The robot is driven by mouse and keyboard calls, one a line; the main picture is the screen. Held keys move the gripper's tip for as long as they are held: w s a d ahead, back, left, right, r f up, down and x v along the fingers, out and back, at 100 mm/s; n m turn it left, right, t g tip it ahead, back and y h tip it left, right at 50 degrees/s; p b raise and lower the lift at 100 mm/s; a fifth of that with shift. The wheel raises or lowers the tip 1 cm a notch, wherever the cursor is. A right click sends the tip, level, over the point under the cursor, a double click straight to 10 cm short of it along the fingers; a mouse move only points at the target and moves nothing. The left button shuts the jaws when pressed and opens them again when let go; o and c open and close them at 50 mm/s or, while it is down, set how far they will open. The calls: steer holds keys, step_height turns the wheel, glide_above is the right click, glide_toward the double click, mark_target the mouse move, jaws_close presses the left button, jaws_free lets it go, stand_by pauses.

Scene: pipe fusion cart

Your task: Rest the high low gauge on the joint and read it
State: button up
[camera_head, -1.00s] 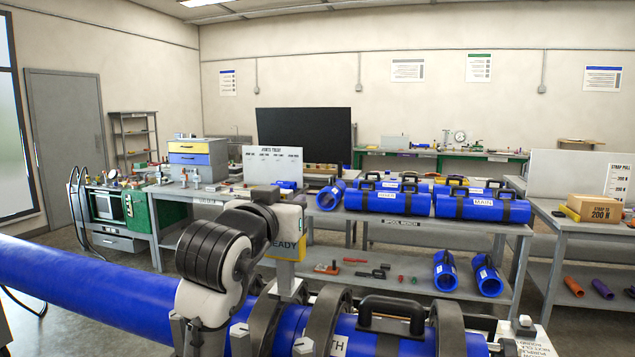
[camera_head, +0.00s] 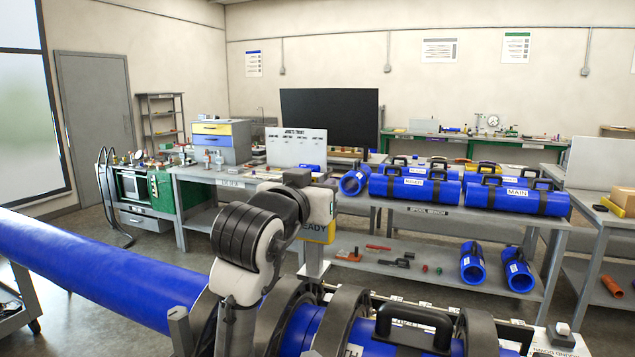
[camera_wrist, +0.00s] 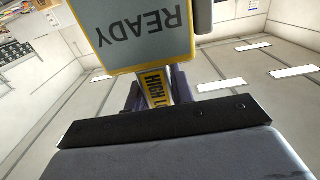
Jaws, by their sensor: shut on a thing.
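The high low gauge (camera_wrist: 145,35) has a grey READY face with a yellow rim and a yellow label on its stem. READY is upside down in the wrist view. My gripper (camera_wrist: 158,92) is shut on the stem. The fingers are hidden there. The blue pipe (camera_head: 100,262) runs through dark clamp rings (camera_head: 345,310) below my arm. My arm and the rings hide the joint, and I cannot tell whether the gauge touches it.
A black handle (camera_head: 413,325) stands up from the clamped pipe at right. Behind, a grey bench (camera_head: 500,222) carries blue pipe pieces with handles. Loose tools lie on its lower shelf. A steel table (camera_head: 195,175) with a blue and yellow drawer box stands at back left.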

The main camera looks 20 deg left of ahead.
mark_target(312, 243)
step_height(312, 243, down, 4)
steer(key=shift+r, duration=0.25)
steer(key=shift+f+b, duration=1.35)
steer(key=shift+f, duration=0.9)
steer(key=shift+s, duration=0.15)
steer(key=shift+f+b, duration=0.65)
steer(key=shift+f, duration=0.2)
stand_by(2.3)
steer(key=shift+r, duration=0.1)
